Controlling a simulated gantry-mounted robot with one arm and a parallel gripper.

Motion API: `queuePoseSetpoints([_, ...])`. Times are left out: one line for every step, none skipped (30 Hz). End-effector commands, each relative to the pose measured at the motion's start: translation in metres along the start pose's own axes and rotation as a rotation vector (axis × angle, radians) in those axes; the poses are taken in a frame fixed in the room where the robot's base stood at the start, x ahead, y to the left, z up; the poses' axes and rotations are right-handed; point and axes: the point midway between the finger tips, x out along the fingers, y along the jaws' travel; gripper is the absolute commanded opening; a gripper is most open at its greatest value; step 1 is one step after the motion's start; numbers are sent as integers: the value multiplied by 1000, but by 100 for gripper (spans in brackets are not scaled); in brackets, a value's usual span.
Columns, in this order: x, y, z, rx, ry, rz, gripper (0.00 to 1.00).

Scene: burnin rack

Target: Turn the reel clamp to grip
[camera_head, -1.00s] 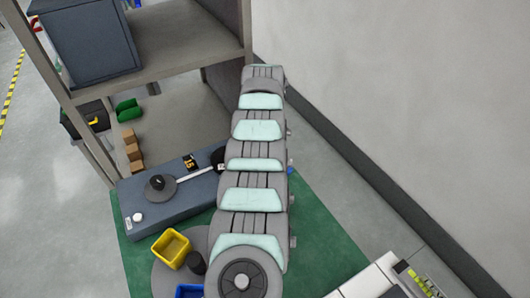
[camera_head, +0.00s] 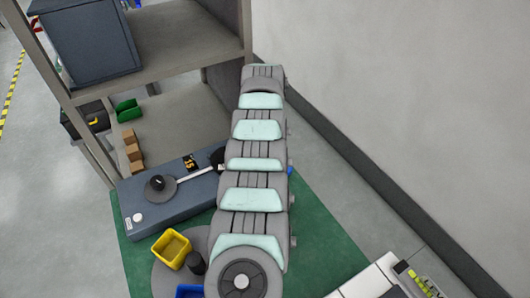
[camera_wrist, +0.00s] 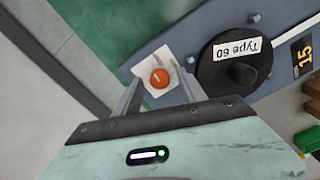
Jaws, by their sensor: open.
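A blue-grey machine base (camera_head: 165,205) lies on the green mat. In the wrist view, a round orange-red knob (camera_wrist: 160,78) sits on a white plate (camera_wrist: 172,93) at the base's edge. Beside it is a black reel (camera_wrist: 215,77) labelled "Type 60", with a dark hub. I cannot tell for sure which part is the reel clamp. My gripper (camera_wrist: 160,73) is open and empty, with its fingers apart on either side of the orange-red knob in the picture. Whether they touch it is unclear. My arm hides the gripper and the knob in the head view.
A grey disc with a black knob (camera_head: 158,183) and a white button (camera_head: 137,217) are on the base. A yellow bin (camera_head: 171,248) and a partly hidden blue bin (camera_head: 190,291) stand in front. A shelf rack (camera_head: 185,45) rises behind; brown boxes (camera_head: 131,150) stand on it.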

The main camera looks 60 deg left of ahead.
Motion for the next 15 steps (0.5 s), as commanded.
queuePoseSetpoints([-5, 0, 0, 0, 2, 1, 49])
queuePoseSetpoints([-8, 0, -1, 0, 2, 1, 49])
queuePoseSetpoints([-12, 1, -1, 0, 3, 1, 49])
queuePoseSetpoints([-17, 1, -1, 0, 4, 2, 49])
queuePoseSetpoints([-22, 1, -1, 0, 5, 2, 49])
queuePoseSetpoints([-29, 1, -2, 0, 7, 2, 49])
queuePoseSetpoints([-35, 0, -2, 0, 7, 2, 49])
queuePoseSetpoints([-41, 0, -2, 0, 7, 2, 49])
queuePoseSetpoints([-49, 0, -2, 0, 7, 2, 49])
queuePoseSetpoints([-55, 0, -1, 0, 5, 2, 49])
queuePoseSetpoints([-61, 0, -1, -1, 4, 2, 49])
queuePoseSetpoints([-69, 0, -1, 0, 3, 2, 49])
queuePoseSetpoints([-75, 0, -1, 1, 3, 2, 49])
queuePoseSetpoints([-81, 0, -1, 1, 3, 2, 49])
queuePoseSetpoints([-89, 0, -1, 0, 4, 2, 49])
